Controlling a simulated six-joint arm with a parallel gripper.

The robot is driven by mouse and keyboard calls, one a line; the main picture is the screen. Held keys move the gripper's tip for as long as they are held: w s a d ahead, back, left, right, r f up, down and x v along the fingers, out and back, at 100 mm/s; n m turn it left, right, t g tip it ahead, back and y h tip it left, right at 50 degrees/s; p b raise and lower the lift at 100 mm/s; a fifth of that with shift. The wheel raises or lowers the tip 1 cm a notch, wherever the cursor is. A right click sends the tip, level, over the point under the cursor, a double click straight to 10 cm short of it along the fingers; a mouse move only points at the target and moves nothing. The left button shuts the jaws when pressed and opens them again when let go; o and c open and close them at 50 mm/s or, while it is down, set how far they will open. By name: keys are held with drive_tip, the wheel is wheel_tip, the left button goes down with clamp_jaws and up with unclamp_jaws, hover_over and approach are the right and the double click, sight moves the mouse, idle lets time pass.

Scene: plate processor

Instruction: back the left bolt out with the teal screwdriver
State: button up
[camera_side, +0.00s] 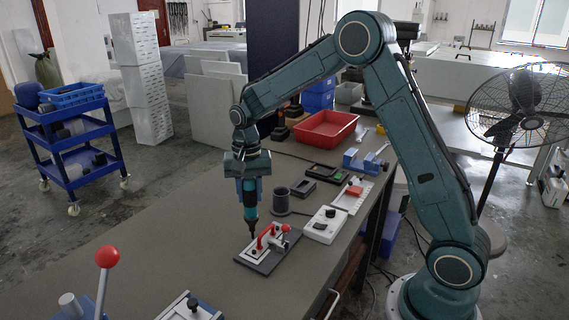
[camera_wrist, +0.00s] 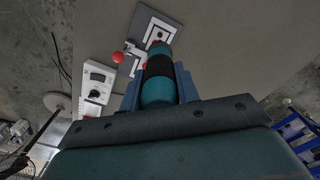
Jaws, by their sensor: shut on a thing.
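My gripper (camera_side: 248,178) is shut on the teal screwdriver (camera_side: 250,205), which points straight down. In the wrist view, the gripper (camera_wrist: 160,92) grips the screwdriver's teal and black handle (camera_wrist: 158,68). The screwdriver's dark tip is at the left part of the plate processor (camera_side: 268,250), a dark base with a white-edged plate and a red-knobbed lever. The processor also shows in the wrist view (camera_wrist: 150,25), partly behind the screwdriver. The left bolt is hidden or too small to tell at the tip, so I cannot tell whether the tip touches it.
A white box with a dial (camera_side: 324,225) stands right of the processor. A dark round holder (camera_side: 281,201) is behind it. A red tray (camera_side: 325,129) lies farther back. A red ball-topped lever (camera_side: 107,257) rises at the front left. The table's left side is clear.

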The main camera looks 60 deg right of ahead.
sight(251, 206)
drive_tip(key=shift+f, duration=2.45)
drive_tip(key=shift+s, duration=0.1)
clamp_jaws()
idle(0.5)
drive_tip(key=shift+r, duration=0.25)
idle(1.6)
